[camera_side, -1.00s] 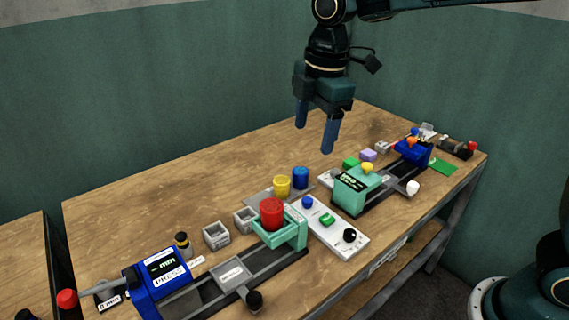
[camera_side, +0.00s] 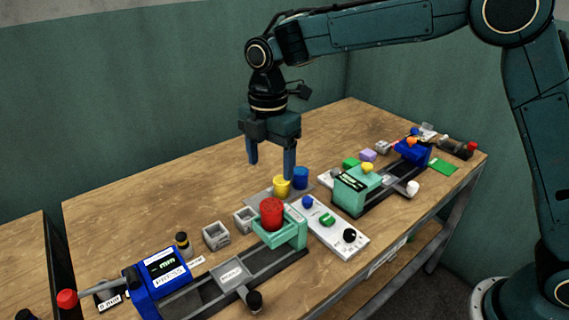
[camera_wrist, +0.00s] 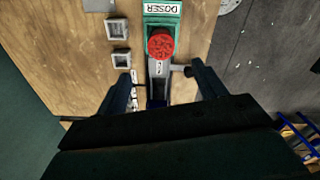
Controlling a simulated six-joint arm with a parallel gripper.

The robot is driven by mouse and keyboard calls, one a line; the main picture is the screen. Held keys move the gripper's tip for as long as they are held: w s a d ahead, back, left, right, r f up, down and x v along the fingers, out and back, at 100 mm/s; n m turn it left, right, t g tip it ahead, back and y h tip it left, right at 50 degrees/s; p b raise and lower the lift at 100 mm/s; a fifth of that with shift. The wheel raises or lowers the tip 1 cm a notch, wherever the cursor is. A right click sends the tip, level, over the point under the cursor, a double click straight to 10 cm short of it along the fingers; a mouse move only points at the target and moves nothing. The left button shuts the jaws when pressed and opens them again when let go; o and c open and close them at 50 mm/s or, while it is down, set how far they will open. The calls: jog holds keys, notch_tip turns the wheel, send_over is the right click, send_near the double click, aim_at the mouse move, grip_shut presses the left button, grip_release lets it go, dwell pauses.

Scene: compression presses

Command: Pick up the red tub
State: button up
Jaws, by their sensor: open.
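The red tub (camera_side: 271,213) sits upright on the green doser holder (camera_side: 286,238) at the end of a dark rail. In the wrist view the red tub (camera_wrist: 160,44) shows from above, beyond the fingertips and between the lines of the two fingers, with red contents. My gripper (camera_side: 271,168) is open and empty, pointing down. In the side view it is above and behind the tub, near the yellow and blue tubs. Both fingers also show in the wrist view (camera_wrist: 162,78), apart from the tub.
A yellow tub (camera_side: 282,187) and a blue tub (camera_side: 301,178) stand close behind the red one. Small grey square boxes (camera_side: 216,235) are to its left, a white button panel (camera_side: 327,228) to its right. A blue press (camera_side: 163,276) stands front left. The back left table is clear.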

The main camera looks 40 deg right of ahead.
aim_at(271, 206)
notch_tip(271, 206, down, 7)
jog(key=shift+f, duration=0.1)
dwell(0.3)
jog(key=shift+s+a+f, duration=0.15)
jog(key=shift+f, duration=2.4)
jog(key=c, duration=1.1)
